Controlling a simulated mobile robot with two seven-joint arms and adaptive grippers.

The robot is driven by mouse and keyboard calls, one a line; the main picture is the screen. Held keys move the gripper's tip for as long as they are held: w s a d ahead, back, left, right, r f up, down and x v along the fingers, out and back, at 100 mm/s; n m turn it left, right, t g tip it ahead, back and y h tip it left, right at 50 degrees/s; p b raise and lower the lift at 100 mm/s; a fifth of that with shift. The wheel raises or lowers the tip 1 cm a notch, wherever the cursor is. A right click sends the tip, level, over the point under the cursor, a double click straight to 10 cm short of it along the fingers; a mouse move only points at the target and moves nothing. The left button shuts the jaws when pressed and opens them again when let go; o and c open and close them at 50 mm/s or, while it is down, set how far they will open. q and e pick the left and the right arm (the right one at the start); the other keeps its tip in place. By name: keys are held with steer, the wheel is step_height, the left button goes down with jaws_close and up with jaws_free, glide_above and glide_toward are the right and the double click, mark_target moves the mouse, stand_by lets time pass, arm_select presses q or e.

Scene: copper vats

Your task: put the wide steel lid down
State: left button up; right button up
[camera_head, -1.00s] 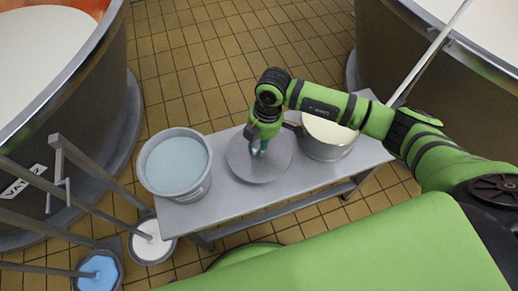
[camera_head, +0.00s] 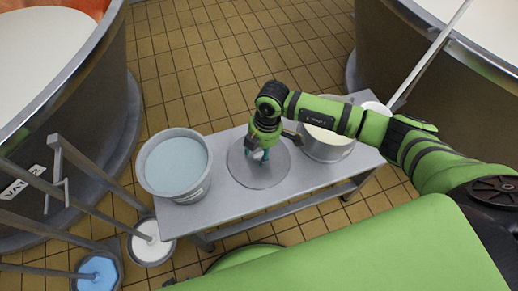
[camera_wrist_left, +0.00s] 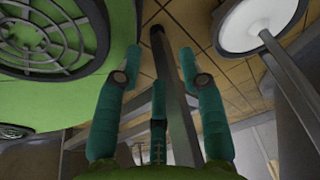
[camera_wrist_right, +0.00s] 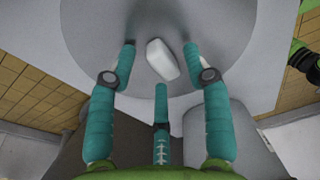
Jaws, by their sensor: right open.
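The wide steel lid (camera_head: 243,172) is a round grey disc lying flat on the steel table between two vessels. Its pale knob (camera_wrist_right: 161,60) shows in the right wrist view. My right gripper (camera_head: 262,157) is just above the lid, with its teal fingers spread around the knob. In the right wrist view the fingers (camera_wrist_right: 160,64) stand apart from the knob, with gaps between. My left gripper (camera_wrist_left: 160,70) shows only in its own wrist view, with its fingers apart. A dark bar passes behind or between them; I cannot tell which.
A bucket of pale blue liquid (camera_head: 176,165) stands left of the lid on the table (camera_head: 225,216). A steel pot (camera_head: 328,150) with cream contents stands close on the right. Large vats flank the table. A white bucket (camera_head: 151,242) and a blue one (camera_head: 98,272) stand on the floor.

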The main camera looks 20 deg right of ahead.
steer(key=shift+r, duration=0.55)
arm_select(q)
steer(key=shift+s+d+r+g+p, duration=0.15)
steer(key=shift+s+p, duration=0.1)
steer(key=shift+s, duration=0.4)
steer(key=shift+s+d+f+g+p, duration=0.1)
steer(key=shift+s+d+g+p, duration=0.1)
steer(key=shift+s, duration=0.4)
arm_select(e)
step_height(320, 180, up, 11)
steer(key=d, duration=0.1)
steer(key=shift+d, duration=0.4)
arm_select(q)
steer(key=shift+a, duration=0.25)
steer(key=shift+a, duration=0.1)
